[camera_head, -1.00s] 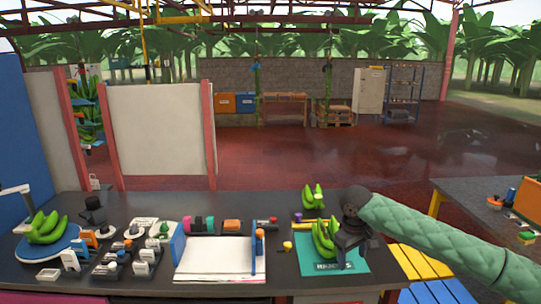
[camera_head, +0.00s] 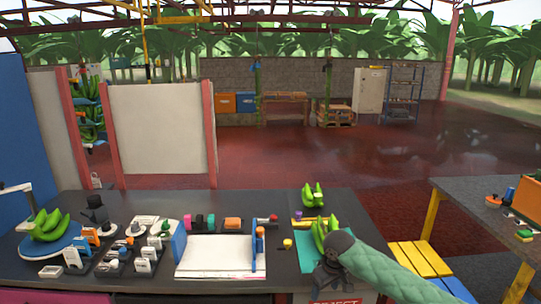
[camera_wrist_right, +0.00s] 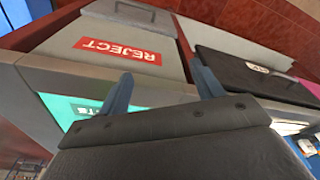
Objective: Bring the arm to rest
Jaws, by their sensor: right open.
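My right arm in its green quilted sleeve comes in from the right in the head view. Its dark gripper (camera_head: 328,281) is near the table's front edge, in front of the green bananas (camera_head: 320,235) on the teal mat (camera_head: 345,256). In the right wrist view the two blue-grey fingers of this gripper (camera_wrist_right: 163,88) are apart with nothing between them. Beyond them is a grey bin with a red REJECT label (camera_wrist_right: 118,50). My left gripper is not in view.
A second banana cluster (camera_head: 313,195) lies behind the mat. An open paper book (camera_head: 218,257), several small devices and bananas on a blue disc (camera_head: 47,228) fill the table's left. A yellow and blue slatted stool (camera_head: 420,259) stands right of the table.

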